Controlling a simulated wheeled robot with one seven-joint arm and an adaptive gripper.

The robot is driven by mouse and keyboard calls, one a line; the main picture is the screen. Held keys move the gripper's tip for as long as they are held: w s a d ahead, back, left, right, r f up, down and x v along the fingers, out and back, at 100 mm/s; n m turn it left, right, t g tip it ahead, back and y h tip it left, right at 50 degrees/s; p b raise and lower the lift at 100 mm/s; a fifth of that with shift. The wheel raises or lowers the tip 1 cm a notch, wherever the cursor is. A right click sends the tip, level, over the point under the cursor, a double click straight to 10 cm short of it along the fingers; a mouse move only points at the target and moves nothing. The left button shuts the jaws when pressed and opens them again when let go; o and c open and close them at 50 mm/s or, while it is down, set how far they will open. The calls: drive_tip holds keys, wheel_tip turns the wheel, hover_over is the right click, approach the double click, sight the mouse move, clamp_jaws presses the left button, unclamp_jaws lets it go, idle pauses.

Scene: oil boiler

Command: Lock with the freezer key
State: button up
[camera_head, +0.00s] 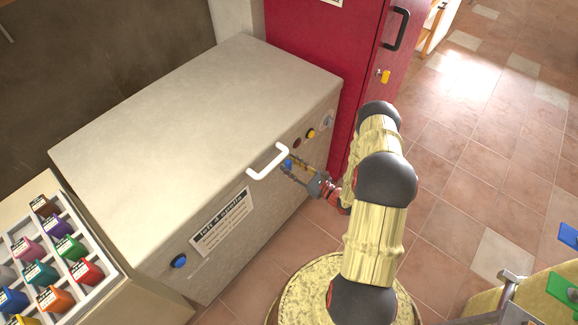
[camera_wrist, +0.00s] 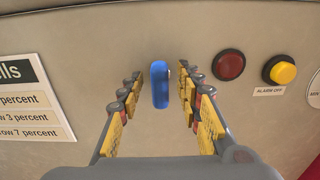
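The grey chest freezer (camera_head: 190,130) has a closed lid with a white handle (camera_head: 268,162). A blue key (camera_wrist: 160,86) stands upright at its front panel in the wrist view; in the head view it shows as a small blue spot (camera_head: 287,164) below the handle. My gripper (camera_head: 300,172) is at the front panel by this key. In the wrist view, the fingers stand apart on both sides of the key, with visible gaps. The keyhole behind the key is hidden.
Right of the key are a red round light (camera_wrist: 229,65) and a yellow button (camera_wrist: 281,72) labelled alarm off. Another blue knob or key (camera_head: 179,261) is at the panel's lower left. A red cabinet (camera_head: 318,42) stands close behind.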

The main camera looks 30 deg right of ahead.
drive_tip(key=shift+w+a, duration=0.2)
drive_tip(key=shift+w, duration=0.25)
clamp_jaws()
idle(0.3)
